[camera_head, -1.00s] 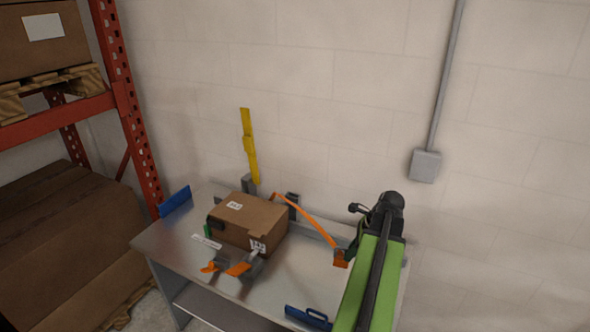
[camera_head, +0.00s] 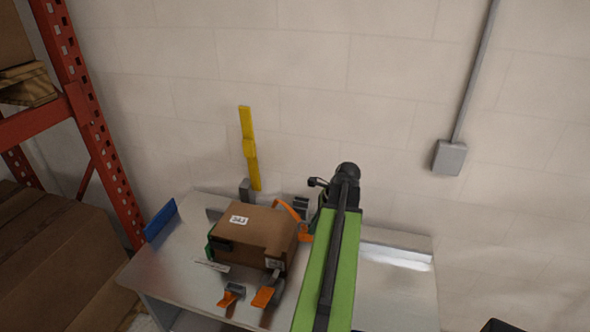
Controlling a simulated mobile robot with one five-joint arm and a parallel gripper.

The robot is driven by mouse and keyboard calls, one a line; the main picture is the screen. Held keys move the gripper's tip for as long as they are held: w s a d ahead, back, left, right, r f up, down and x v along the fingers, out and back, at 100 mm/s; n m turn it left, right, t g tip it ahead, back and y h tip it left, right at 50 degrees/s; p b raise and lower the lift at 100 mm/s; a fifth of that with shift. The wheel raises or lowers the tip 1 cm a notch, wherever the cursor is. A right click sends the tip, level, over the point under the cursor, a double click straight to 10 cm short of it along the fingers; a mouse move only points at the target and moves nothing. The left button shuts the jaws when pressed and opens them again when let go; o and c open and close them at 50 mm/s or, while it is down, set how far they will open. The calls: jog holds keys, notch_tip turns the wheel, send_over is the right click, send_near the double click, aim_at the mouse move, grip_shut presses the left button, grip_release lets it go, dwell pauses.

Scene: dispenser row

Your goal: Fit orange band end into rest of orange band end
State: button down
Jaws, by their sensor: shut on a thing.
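The orange band (camera_head: 289,209) rises behind the cardboard box (camera_head: 250,232) and runs down to its orange end (camera_head: 305,238). My gripper (camera_head: 310,230) is shut on that end, just right of the box; my green arm partly hides the jaws. A grey post with a dark top (camera_head: 301,203) stands at the back, close behind the band and gripper. Grey holders with orange parts (camera_head: 231,294) and (camera_head: 267,293) lie at the table's front. I cannot tell which of these is the rest of the orange band end.
A yellow strip (camera_head: 250,150) stands upright from a grey block (camera_head: 246,190) behind the box. A blue plate (camera_head: 160,219) is at the table's left edge. A red rack (camera_head: 90,120) stands left. The metal table (camera_head: 390,290) is bare right of my arm.

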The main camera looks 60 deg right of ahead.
jog(key=w+d+r+p, duration=0.3)
jog(key=w+d, duration=0.4)
jog(key=d, duration=0.3)
jog(key=w+d+r+p, duration=0.2)
jog(key=w+d, duration=0.5)
jog(key=d, duration=0.3)
jog(key=f+b, duration=0.7)
jog(key=b, duration=0.1)
jog(key=shift+s+a+f, duration=0.2)
jog(key=shift+a+f, duration=0.05)
jog(key=shift+f, duration=0.15)
jog(key=shift+s+a+f+b, duration=0.15)
jog(key=shift+s+a+b, duration=0.05)
jog(key=shift+b, duration=0.15)
jog(key=shift+f, duration=0.25)
jog(key=shift+w+d+f+b, duration=0.3)
jog(key=shift+w+f+b, duration=0.1)
jog(key=shift+f, duration=0.15)
jog(key=shift+s+a+r, duration=0.15)
jog(key=shift+s+r, duration=0.05)
jog(key=shift+r, duration=0.1)
jog(key=shift+w+f, duration=0.1)
jog(key=c, duration=1.4)
grip_release()
